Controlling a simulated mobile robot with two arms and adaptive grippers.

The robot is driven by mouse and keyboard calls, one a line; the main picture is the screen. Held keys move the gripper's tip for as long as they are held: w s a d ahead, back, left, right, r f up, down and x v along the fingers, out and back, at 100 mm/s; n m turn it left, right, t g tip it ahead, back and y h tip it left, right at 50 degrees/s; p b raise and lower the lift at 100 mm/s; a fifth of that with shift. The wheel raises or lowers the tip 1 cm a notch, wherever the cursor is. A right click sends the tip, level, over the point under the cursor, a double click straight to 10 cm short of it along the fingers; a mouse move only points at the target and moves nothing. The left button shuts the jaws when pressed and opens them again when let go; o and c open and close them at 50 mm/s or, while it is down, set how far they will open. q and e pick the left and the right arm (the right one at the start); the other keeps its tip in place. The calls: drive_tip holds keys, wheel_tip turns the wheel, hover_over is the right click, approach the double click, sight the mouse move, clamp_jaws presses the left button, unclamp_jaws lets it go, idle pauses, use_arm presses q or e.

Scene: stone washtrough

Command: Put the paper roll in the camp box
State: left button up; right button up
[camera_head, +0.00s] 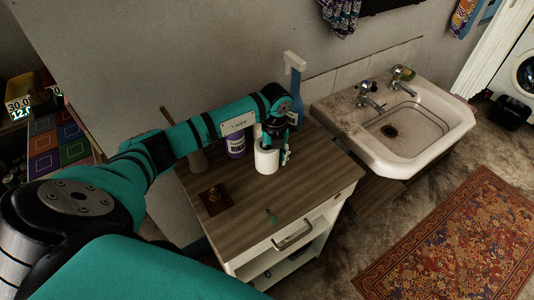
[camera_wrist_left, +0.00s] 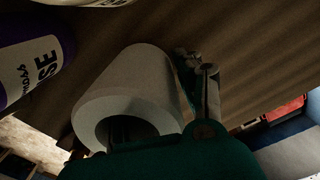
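The white paper roll (camera_head: 266,161) appears to stand upright on the wood-topped cabinet (camera_head: 238,205), near its back right. My left gripper (camera_head: 280,156) is at the roll, reaching down over its right side. In the left wrist view the roll (camera_wrist_left: 150,88) fills the middle, its open core facing me. One finger (camera_wrist_left: 207,92) lies along the roll's outer right side. The core is dark, and I cannot make out the other finger or whether the grip is closed. I cannot identify a camp box in either view. My right gripper is not in view.
A small brown object (camera_head: 214,197) sits at the cabinet's left. A sink (camera_head: 410,130) is to the right. The cabinet's front top is mostly clear.

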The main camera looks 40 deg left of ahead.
use_arm(q)
drive_tip(key=shift+f, duration=0.4)
drive_tip(key=shift+c, duration=0.2)
clamp_jaws()
